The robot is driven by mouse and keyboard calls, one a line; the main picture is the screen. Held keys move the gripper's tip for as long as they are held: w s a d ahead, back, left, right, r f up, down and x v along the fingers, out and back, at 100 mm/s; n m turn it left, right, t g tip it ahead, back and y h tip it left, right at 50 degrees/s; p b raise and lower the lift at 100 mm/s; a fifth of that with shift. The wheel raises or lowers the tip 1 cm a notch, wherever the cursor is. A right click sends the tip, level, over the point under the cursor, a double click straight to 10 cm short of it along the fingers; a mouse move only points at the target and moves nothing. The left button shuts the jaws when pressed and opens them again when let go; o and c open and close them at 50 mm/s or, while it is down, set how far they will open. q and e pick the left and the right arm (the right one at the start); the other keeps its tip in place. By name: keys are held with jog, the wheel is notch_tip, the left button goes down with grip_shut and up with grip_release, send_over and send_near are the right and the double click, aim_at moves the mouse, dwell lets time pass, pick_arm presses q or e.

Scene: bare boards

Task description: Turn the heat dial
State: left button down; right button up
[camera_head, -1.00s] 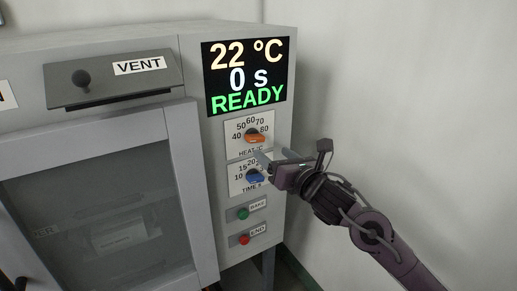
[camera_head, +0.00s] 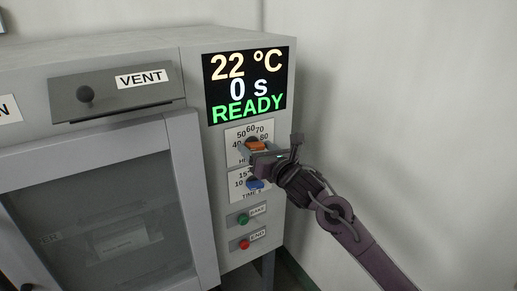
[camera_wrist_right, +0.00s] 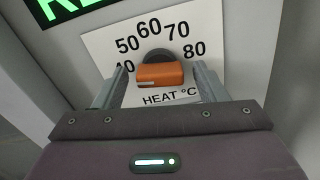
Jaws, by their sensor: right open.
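The heat dial (camera_head: 257,146) is an orange knob on a white scale plate marked from 40 to 80, below the display. In the right wrist view the dial (camera_wrist_right: 160,75) sits between the two fingers of my right gripper (camera_wrist_right: 160,88), with a gap on each side. My right gripper (camera_head: 256,155) is open at the panel, in front of the lower part of the heat plate, and hides some of it in the head view. My left gripper is not in view.
The display (camera_head: 247,84) reads 22 °C, 0 s, READY. Close below my right gripper is the blue time dial (camera_head: 255,184), then a green button (camera_head: 243,219) and a red button (camera_head: 244,244). A vent handle (camera_head: 86,94) and the oven door (camera_head: 105,215) are to the left.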

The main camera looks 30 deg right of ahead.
jog(key=c, duration=1)
